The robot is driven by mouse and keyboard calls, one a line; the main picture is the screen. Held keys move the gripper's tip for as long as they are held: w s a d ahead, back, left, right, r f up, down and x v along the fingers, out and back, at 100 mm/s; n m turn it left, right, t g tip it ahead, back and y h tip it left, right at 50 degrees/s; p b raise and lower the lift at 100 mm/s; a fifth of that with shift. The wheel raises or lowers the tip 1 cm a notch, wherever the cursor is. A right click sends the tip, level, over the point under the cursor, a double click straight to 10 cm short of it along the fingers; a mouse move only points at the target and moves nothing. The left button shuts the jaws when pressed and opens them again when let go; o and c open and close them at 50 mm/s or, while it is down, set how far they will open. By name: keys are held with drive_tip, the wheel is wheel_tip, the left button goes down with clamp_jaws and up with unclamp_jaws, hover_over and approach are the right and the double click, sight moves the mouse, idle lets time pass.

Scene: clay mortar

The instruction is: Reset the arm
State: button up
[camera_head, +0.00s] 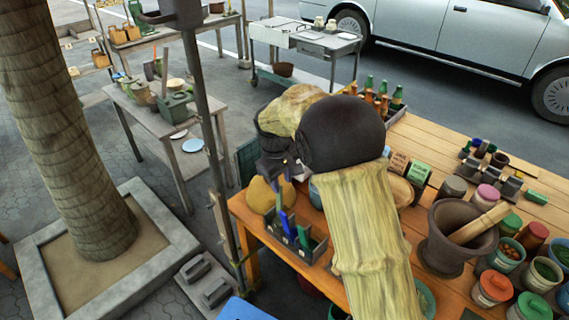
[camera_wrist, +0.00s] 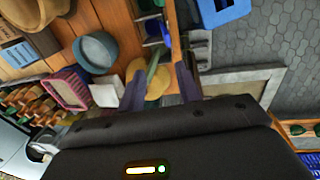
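My arm reaches over the wooden table (camera_head: 520,165) in the head view, its yellowish link and dark wrist covering the middle of the table. My gripper (camera_head: 278,172) hangs near the table's left edge, above a dark caddy (camera_head: 310,252) holding blue and green items. In the wrist view my gripper (camera_wrist: 161,86) has its two fingers spread apart. A green item and a yellow round thing (camera_wrist: 157,83) show past the gap; nothing appears held. The brown clay mortar (camera_head: 435,257) stands at the right with a wooden pestle (camera_head: 481,222) leaning in it.
Jars and pots, including a red-lidded jar (camera_head: 492,287), crowd around the mortar. Green-capped bottles (camera_head: 368,86) stand at the back. A pole (camera_head: 205,110) and a tree trunk (camera_head: 70,140) rise left of the table. A grey side table (camera_head: 150,115) stands beyond the pole.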

drive_tip(key=shift+d, duration=0.1)
drive_tip(key=s+d+m+t+y, duration=0.1)
drive_tip(key=s+d+m, duration=0.9)
drive_tip(key=s+d, duration=1.1)
drive_tip(key=shift+s+d, duration=0.3)
drive_tip(key=shift+s, duration=0.15)
drive_tip(key=shift+r, duration=0.1)
